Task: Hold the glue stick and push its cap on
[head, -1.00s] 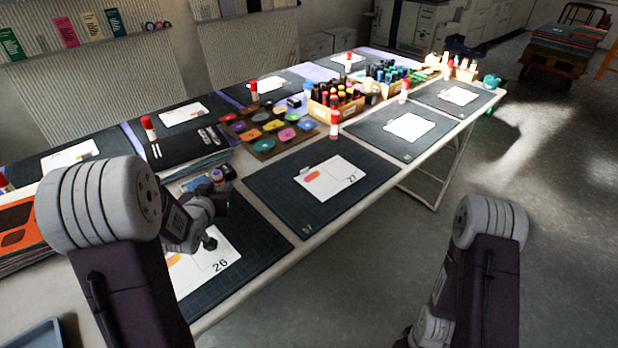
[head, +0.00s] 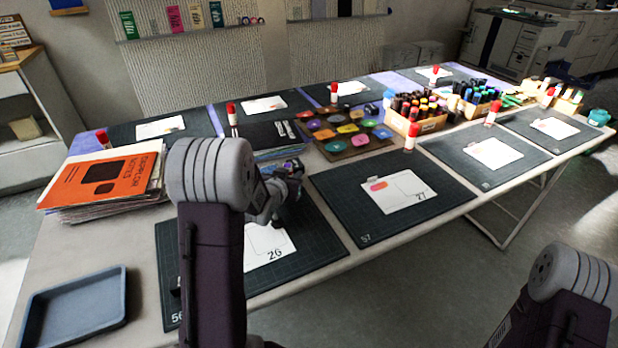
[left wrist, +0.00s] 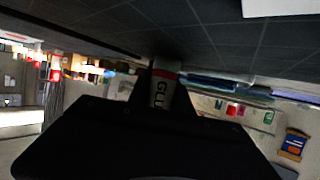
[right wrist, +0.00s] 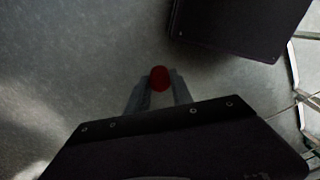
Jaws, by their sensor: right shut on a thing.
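The glue stick (left wrist: 159,90), with a pale body, part of a printed label and a reddish band, sits between the fingers of my left gripper (left wrist: 163,88) in the left wrist view. The fingers close against both its sides. In the head view my left gripper (head: 291,172) is over the mat marked 26, partly behind my arm. My right gripper (right wrist: 158,88) is shut on the round red cap (right wrist: 159,77) in the right wrist view, above the grey floor. The right fingers are outside the head view. The glue stick's ends are unclear.
The mat (head: 325,245) under the left gripper holds a white card. A blue tray (head: 72,308) and an orange-topped stack (head: 100,183) lie to the left. Other red-capped glue sticks (head: 411,137) and a marker box (head: 428,122) stand farther back. Floor is open at right.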

